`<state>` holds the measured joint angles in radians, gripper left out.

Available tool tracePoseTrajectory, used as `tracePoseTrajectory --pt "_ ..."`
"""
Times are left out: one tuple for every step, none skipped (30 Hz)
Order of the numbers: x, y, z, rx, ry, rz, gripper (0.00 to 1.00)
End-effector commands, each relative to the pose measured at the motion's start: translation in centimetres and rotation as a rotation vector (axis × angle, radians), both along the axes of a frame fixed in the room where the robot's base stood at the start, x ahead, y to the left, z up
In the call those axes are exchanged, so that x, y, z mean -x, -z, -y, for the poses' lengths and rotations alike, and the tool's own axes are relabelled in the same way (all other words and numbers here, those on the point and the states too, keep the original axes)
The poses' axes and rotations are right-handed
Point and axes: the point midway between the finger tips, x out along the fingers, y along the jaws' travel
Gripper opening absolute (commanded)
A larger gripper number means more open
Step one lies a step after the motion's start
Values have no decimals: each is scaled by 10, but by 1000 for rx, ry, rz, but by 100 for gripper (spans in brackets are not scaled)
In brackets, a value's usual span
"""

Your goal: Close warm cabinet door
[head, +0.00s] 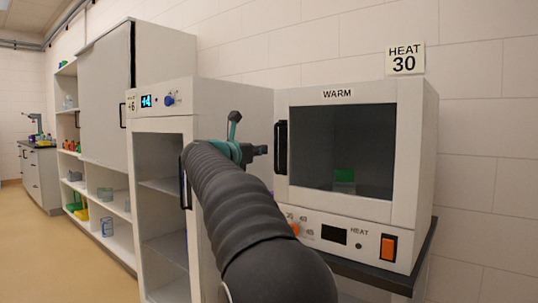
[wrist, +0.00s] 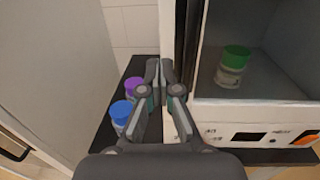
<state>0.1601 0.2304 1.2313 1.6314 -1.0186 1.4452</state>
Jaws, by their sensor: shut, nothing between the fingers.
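The warm cabinet (head: 415,150) stands at the right in the head view, labelled WARM. Its glazed door (head: 306,189) lies across the front and looks shut or nearly shut; I cannot tell whether a small gap remains. The dark upright handle (head: 281,147) is on the door's left edge. A green-capped jar (head: 343,176) shows through the glass, and also in the wrist view (wrist: 233,66). My gripper (head: 262,150) is shut and empty, just left of the handle. In the wrist view the fingertips (wrist: 160,68) are beside the dark handle (wrist: 180,45); contact is unclear.
A cold cabinet (head: 235,101) with a display stands close at the left. In the wrist view, a purple-capped bottle (wrist: 134,88) and a blue-capped bottle (wrist: 121,113) stand on the dark counter (wrist: 105,134), left of my fingers. A control panel (head: 318,229) lies below the door.

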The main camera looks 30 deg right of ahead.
Motion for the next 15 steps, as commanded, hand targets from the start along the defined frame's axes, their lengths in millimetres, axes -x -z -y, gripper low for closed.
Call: tracePoseTrajectory --pt "3 2 -14 0 -6 0 0" --pt "5 2 -19 -1 -5 0 0" --pt "8 1 -28 -1 -6 1 0" --pt "10 2 -34 -1 -5 1 0" --pt "12 2 -39 -2 -5 0 0" --pt "14 2 -47 -2 -6 -1 0" --pt "16 2 -52 -2 -4 -1 0" --pt "17 2 -57 -2 -5 0 0" --pt "19 2 -63 -2 -4 0 0" --pt "21 2 -67 -3 -3 0 0" --pt "22 2 -70 -3 -3 -1 0" --pt "23 2 -75 -3 -3 -1 0" --pt "24 2 -78 -3 -2 -1 0" --pt "25 2 -80 -2 -1 -2 0" --pt "26 2 -82 -2 -1 -2 0"
